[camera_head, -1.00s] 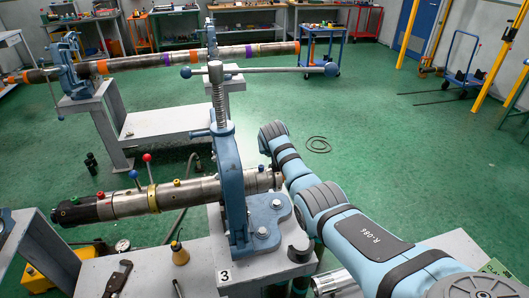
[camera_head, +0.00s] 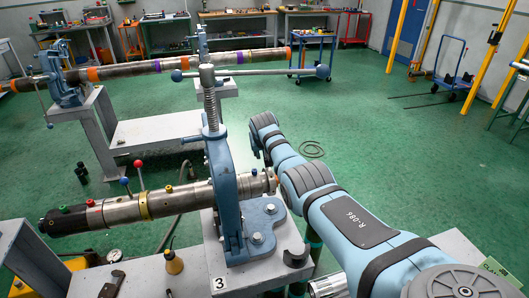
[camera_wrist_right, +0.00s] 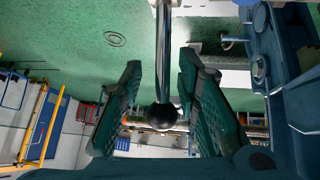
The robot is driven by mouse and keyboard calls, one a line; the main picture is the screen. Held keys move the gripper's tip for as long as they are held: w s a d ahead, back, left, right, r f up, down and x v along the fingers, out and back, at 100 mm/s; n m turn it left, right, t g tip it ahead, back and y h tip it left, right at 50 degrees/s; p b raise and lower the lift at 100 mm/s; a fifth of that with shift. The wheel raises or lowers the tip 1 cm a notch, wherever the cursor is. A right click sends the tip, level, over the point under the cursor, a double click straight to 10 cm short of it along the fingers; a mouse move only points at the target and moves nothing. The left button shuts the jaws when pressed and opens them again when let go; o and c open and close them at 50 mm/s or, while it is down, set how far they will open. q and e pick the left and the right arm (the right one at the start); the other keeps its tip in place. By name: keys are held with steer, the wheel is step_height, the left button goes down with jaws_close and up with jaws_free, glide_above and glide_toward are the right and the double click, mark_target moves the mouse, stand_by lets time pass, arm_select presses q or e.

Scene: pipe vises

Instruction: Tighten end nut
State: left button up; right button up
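A steel tool string (camera_head: 165,204) lies level through a blue pipe vise (camera_head: 224,180) on the near bench marked 3. Its left end is black; its right end, with a narrow copper-coloured ring, stops beside my right arm. I cannot tell which part is the end nut. The vise has a screw and a crossbar (camera_head: 270,73) with ball ends. In the wrist view my right gripper (camera_wrist_right: 160,62) is open. A steel bar (camera_wrist_right: 163,40) with a dark ball (camera_wrist_right: 162,116) shows between its spread fingers, with gaps both sides. The head view does not show the fingers clearly.
A second vise (camera_head: 62,75) holds a long pipe behind. Green floor is clear at the right, with a blue cart (camera_head: 450,68) beyond.

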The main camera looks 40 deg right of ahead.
steer(key=shift+f, duration=0.2)
steer(key=v, duration=1.2)
steer(key=shift+d, duration=0.15)
